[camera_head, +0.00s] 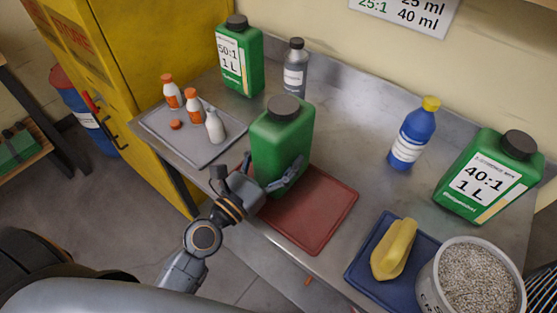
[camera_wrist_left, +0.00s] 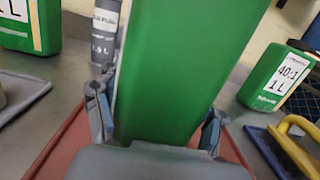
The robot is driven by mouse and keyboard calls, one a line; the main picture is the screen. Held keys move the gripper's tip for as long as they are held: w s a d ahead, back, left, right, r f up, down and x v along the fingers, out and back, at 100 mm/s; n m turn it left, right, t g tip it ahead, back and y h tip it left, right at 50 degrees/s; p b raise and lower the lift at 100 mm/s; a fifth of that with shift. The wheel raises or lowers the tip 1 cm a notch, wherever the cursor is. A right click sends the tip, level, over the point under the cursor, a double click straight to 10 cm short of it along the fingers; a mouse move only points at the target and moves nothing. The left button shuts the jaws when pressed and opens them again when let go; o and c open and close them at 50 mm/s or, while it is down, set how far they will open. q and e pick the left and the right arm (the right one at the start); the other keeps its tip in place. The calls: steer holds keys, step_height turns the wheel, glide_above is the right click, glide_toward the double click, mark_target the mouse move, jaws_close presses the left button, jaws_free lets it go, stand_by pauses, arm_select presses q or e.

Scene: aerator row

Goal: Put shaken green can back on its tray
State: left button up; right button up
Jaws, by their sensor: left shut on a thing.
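The green can (camera_head: 283,135) with a dark cap stands upright at the back left part of the red tray (camera_head: 322,222) in the head view. Whether its base touches the tray is hidden. My left gripper (camera_head: 272,180) is shut on the can from the front, low on its body. In the left wrist view the green can (camera_wrist_left: 185,65) fills the middle, with the fingers (camera_wrist_left: 155,115) on both sides of it and the red tray (camera_wrist_left: 60,150) below. My right gripper does not show.
A grey tray (camera_head: 180,152) with small bottles lies left. Behind stand a 50:1 can (camera_head: 240,60) and a grey bottle (camera_head: 295,68).

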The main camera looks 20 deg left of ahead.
mark_target(264, 173)
arm_select(q)
steer(key=shift+r, duration=0.2)
steer(key=shift+f, duration=0.15)
steer(key=o, duration=1.8)
steer(key=shift+f, duration=0.15)
steer(key=shift+o, duration=0.2)
steer(key=shift+s, duration=0.1)
steer(key=shift+r, duration=0.25)
steer(key=b+v, duration=0.2)
steer(key=v, duration=0.1)
steer(key=b+v, duration=0.2)
steer(key=v, duration=0.1)
steer(key=f+b+v, duration=0.1)
steer(key=b+v, duration=0.1)
steer(key=v, duration=0.1)
steer(key=shift+s+b, duration=0.1)
steer(key=shift+b, duration=0.3)
steer(key=shift+s+r+p, duration=0.15)
steer(key=shift+r+p, duration=0.25)
steer(key=shift+p, duration=0.15)
steer(key=shift+v, duration=1.2)
